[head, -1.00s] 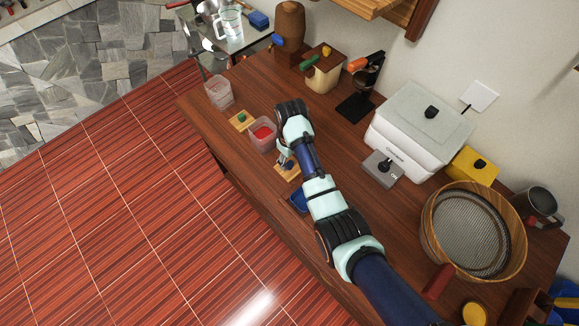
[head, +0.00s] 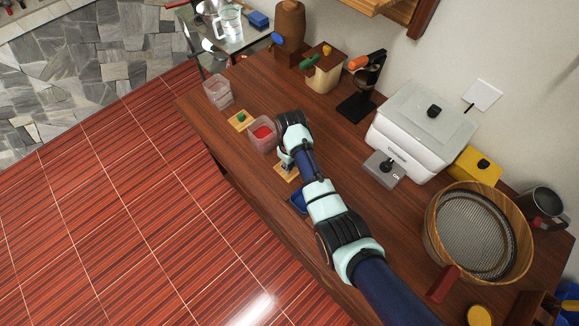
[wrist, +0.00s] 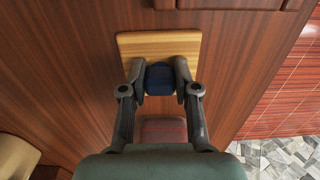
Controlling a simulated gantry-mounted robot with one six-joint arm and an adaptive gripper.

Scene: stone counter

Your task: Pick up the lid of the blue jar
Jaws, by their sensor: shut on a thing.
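A square light-wood lid (wrist: 190,44) with a dark blue knob (wrist: 161,80) shows in the wrist view. My gripper (wrist: 160,82) has one finger on each side of the knob and is shut on it. In the head view the lid (head: 284,174) shows partly below my gripper (head: 287,162), which hides its knob. Whether the lid touches the counter is unclear. A blue container (head: 297,202), possibly the blue jar, stands nearer the front and is partly hidden by my arm.
A clear jar with red contents (head: 262,134) stands close beside my gripper. A wooden lid with a green knob (head: 240,120) and another clear jar (head: 218,93) are further left. A white appliance (head: 415,125) and a round sieve (head: 475,235) stand at right.

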